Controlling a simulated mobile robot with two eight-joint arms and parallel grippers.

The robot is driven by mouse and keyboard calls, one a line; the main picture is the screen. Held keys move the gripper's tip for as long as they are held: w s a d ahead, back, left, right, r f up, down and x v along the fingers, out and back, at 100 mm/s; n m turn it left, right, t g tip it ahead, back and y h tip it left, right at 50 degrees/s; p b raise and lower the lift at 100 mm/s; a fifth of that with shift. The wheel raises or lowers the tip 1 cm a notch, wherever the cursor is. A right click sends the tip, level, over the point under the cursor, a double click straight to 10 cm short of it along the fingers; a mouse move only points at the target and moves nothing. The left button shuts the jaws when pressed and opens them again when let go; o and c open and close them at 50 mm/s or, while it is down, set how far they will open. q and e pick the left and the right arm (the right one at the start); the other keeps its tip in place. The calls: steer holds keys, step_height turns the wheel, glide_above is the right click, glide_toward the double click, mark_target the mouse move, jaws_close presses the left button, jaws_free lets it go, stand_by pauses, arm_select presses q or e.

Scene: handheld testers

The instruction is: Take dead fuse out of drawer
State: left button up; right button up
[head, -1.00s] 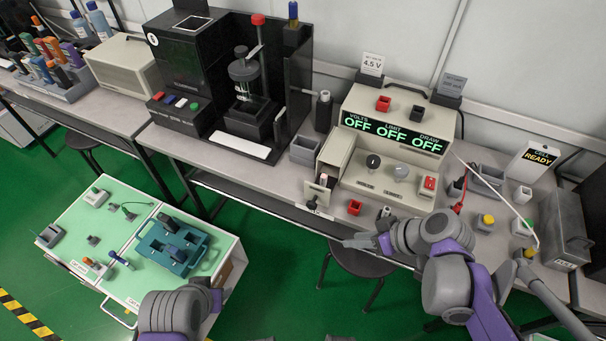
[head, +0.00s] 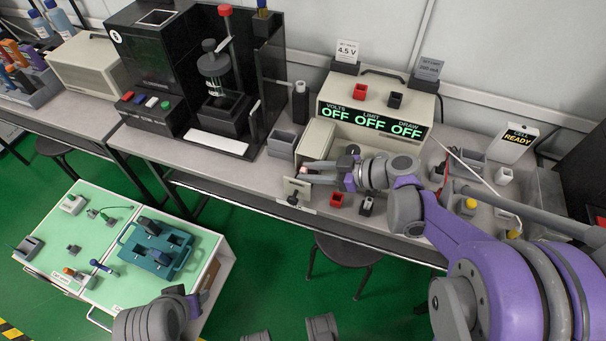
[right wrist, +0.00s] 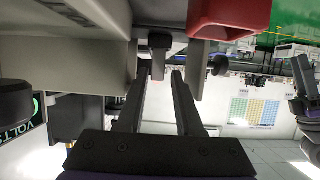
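The small drawer (head: 306,206) of the beige power supply is pulled out at its left side. A small pale, pinkish-topped piece (head: 303,170), which looks like the fuse, stands in the drawer. My right gripper (head: 308,171) reaches in from the right over the drawer, its fingertips level with this piece. In the right wrist view the fingers (right wrist: 163,75) are apart; whether they touch the fuse is not clear. My left gripper is hardly seen; only my left arm shows at the bottom left of the head view.
The power supply (head: 362,146) reads OFF on its displays. A red cup (head: 337,200) stands just right of the drawer and shows close by in the wrist view (right wrist: 230,15). A grey bin (head: 284,138) stands left of the drawer. A stool (head: 350,257) is below the bench.

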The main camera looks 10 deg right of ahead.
steer(key=b+x, duration=0.1)
steer(key=x, duration=0.4)
steer(key=shift+w+d+f, duration=0.1)
steer(key=shift+f, duration=0.05)
jaws_close()
